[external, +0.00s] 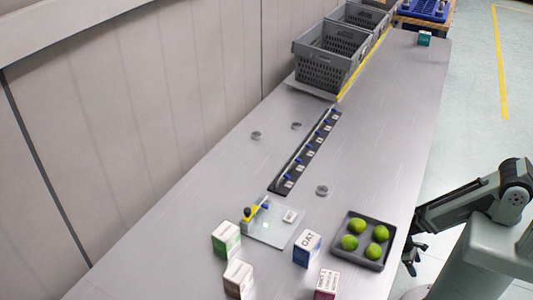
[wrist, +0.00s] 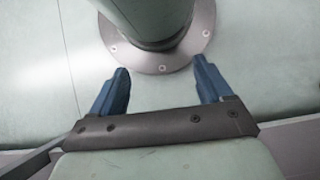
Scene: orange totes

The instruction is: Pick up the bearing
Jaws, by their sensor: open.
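Three small grey metal rings that look like bearings lie on the table: one bearing (external: 256,135) at the left, another bearing (external: 296,126) to its right, and a third bearing (external: 321,190) nearer, right of the dark strip. My gripper (external: 413,256) hangs beside the table's right edge, past the tray of green fruit, away from all three. In the wrist view my gripper (wrist: 160,88) is open with nothing between its blue fingers. It faces my own base, and no bearing shows there.
A dark tray (external: 339,253) holds several green fruits. Several small boxes, such as the white and blue box (external: 307,248), stand at the front. A dark strip (external: 281,184) with blue parts runs up the middle. Grey crates (external: 318,76) stand at the back.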

